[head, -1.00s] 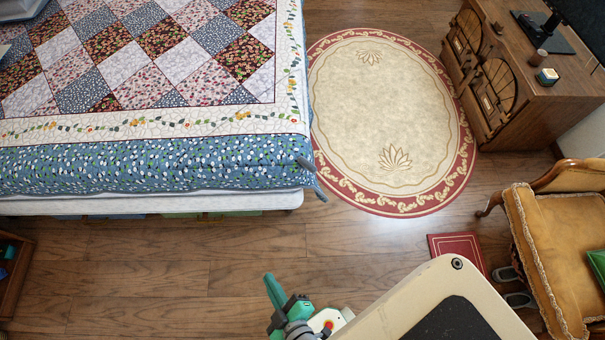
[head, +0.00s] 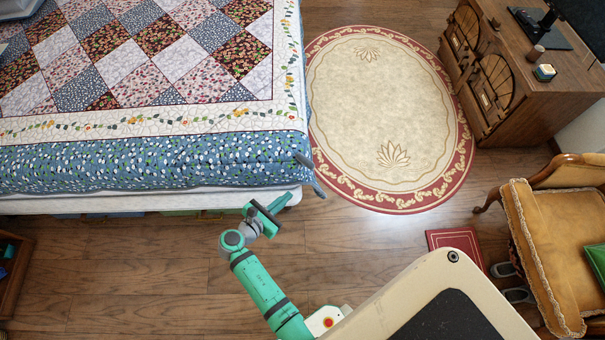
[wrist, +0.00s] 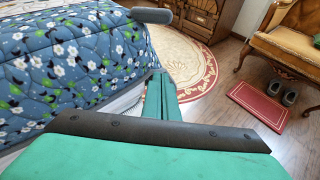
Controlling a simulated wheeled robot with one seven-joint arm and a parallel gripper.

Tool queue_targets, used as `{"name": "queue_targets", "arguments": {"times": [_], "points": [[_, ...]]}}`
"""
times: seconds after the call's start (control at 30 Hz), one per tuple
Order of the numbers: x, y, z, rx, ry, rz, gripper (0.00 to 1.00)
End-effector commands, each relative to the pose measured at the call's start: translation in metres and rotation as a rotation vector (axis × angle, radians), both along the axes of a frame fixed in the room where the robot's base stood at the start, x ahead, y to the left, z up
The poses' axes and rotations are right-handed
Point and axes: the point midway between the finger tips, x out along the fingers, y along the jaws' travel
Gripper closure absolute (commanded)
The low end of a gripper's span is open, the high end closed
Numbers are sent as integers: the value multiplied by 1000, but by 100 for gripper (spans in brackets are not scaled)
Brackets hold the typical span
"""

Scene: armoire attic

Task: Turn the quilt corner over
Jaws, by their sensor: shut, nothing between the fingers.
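The patchwork quilt (head: 150,160) covers the bed, with a blue flowered border hanging over its near side. Its near right corner has a short grey piece (head: 303,160) sticking out, with another grey-blue tip (head: 318,189) lower down. In the wrist view, the blue quilt (wrist: 70,60) fills the left side, and a grey rounded piece (wrist: 151,15) juts out at its top. My gripper (head: 279,204) is beside the bed's near edge, just below and left of that corner. In the wrist view, its green fingers (wrist: 162,80) are together and empty, apart from the grey piece.
The white mattress edge (head: 130,202) shows under the quilt. An oval rug (head: 385,120) lies right of the bed. A wooden cabinet (head: 540,100), a yellow armchair (head: 560,230) and a red mat (head: 455,245) stand or lie farther right.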

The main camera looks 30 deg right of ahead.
Motion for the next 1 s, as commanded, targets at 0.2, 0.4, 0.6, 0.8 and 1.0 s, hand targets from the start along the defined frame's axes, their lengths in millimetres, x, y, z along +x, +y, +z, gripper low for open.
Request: {"name": "queue_targets", "arguments": {"times": [0.2,0.4,0.6,0.8,1.0], "points": [[12,-8,18,-78,70,-35,100],[16,-28,11,-81,74,-38,100],[24,-61,0,-81,73,-40,100],[31,-88,-10,-81,72,-38,100],[33,-99,-1,-80,68,-37,100]]}}
